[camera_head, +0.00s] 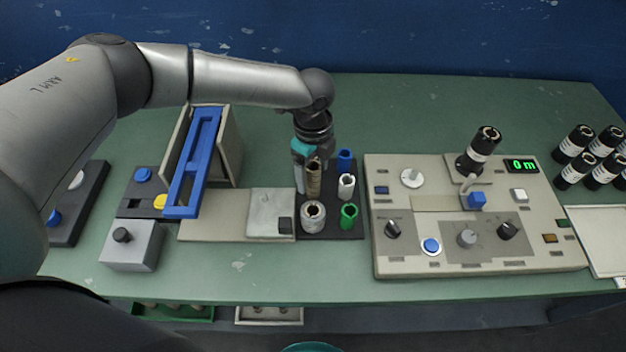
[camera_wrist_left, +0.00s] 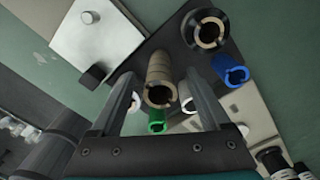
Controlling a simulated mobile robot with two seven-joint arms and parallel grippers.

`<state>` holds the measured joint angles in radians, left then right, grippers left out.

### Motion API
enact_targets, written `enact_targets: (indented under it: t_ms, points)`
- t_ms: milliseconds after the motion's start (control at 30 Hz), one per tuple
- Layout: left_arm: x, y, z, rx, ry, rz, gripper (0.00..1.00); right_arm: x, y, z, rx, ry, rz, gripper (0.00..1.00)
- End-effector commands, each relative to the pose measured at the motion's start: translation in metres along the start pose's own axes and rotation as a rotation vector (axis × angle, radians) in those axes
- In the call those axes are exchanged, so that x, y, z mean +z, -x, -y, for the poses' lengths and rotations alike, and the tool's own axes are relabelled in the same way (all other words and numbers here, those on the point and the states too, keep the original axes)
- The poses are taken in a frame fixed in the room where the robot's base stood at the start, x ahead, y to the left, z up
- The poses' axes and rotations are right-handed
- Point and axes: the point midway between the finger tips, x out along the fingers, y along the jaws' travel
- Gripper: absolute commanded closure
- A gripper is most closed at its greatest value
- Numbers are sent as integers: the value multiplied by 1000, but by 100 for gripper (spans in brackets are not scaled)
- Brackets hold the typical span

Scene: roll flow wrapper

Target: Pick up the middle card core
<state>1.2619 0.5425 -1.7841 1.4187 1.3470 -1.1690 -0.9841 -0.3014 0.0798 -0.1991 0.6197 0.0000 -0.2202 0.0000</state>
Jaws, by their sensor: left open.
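The middle card core (camera_head: 313,181), a brown tube, stands in the left row of a dark tray (camera_head: 332,232). In the left wrist view the brown core (camera_wrist_left: 159,83) shows its open, notched end between my two fingers. My left gripper (camera_head: 305,172) points down over the tray. It is open, with one finger on each side of the core; I cannot tell whether either touches it. A wide pale core (camera_head: 313,217) stands in front of it. A dark-rimmed core (camera_wrist_left: 205,31) behind it shows only in the wrist view. My right gripper is not in view.
Blue (camera_head: 345,157), white (camera_head: 347,183) and green (camera_head: 349,213) cores stand close by in the tray's right row. A control panel (camera_head: 470,250) adjoins on the right. A box with a blue frame (camera_head: 192,170) stands left.

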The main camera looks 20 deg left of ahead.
Motion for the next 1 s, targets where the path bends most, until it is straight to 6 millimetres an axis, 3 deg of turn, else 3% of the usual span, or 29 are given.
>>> enact_targets:
  t_ms: [200, 500, 1000]
  points:
    - [1, -32, 0, 3, 2, 0, 20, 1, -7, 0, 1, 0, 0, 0]
    - [1, -35, 0, 1, 2, 0, 21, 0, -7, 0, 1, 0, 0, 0]
    - [1, -35, 0, 1, 2, 0, 78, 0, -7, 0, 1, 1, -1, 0]
